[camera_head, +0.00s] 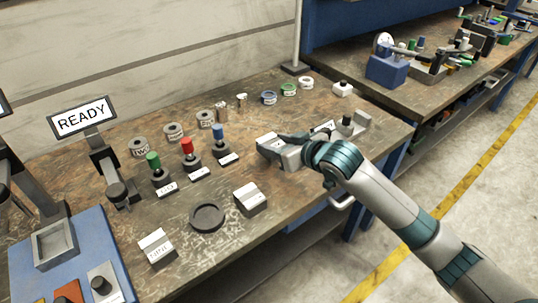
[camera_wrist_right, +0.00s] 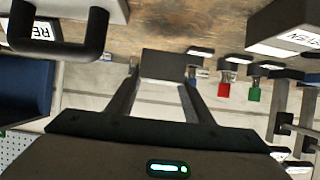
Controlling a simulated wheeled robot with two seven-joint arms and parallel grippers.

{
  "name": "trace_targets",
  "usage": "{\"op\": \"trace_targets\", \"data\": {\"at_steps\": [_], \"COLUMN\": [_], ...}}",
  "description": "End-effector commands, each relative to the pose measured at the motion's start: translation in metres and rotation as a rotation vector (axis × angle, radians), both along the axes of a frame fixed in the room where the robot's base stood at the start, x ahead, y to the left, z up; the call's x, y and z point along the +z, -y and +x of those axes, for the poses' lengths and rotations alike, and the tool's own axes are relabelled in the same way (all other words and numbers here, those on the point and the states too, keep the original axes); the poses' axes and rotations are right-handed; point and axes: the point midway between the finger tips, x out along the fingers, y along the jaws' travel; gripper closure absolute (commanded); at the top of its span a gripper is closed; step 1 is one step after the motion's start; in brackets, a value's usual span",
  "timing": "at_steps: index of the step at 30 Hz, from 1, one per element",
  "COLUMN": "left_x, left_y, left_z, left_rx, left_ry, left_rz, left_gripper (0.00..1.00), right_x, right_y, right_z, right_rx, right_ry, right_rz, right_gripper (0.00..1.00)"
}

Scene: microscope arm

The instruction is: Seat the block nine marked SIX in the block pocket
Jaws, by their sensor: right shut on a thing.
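My right gripper (camera_head: 282,147) is at the right part of the bench, low over the top. In the right wrist view its two fingers (camera_wrist_right: 160,95) are shut on a block (camera_wrist_right: 163,66) with a dark face and a pale face. I cannot read a marking on it. The blue fixture (camera_head: 88,228) at the lower left has an empty square pocket (camera_head: 55,243), far from the gripper. A block that seems marked NINE (camera_head: 157,247) and another pale-topped block (camera_head: 250,200) stand near the bench's front. My left gripper is not in view.
A round dark dish (camera_head: 207,217) lies between the front blocks. Green, red and blue knobs (camera_head: 187,147) stand mid-bench, with labelled round pieces (camera_head: 173,132) behind. A READY sign (camera_head: 82,118) stands left. A fixture with a black knob (camera_head: 347,125) is just right of the gripper.

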Motion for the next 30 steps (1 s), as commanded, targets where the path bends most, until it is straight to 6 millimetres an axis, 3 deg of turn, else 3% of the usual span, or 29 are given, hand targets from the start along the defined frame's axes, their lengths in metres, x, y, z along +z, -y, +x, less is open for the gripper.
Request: {"op": "trace_targets", "data": {"at_steps": [9, 15, 30], "left_x": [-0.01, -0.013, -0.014], "left_y": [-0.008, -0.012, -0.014], "left_z": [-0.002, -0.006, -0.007], "left_rx": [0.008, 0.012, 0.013], "left_ry": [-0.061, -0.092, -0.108], "left_rz": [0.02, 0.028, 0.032], "left_gripper": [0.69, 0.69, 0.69], "right_x": [0.036, 0.049, 0.058], "right_y": [0.043, 0.06, 0.07], "right_z": [0.036, 0.05, 0.058], "right_rx": [-0.003, -0.002, 0.0], "right_ry": [0.011, 0.009, 0.009], "right_rz": [0.002, 0.004, 0.003], "right_gripper": [1.0, 1.0, 1.0]}}
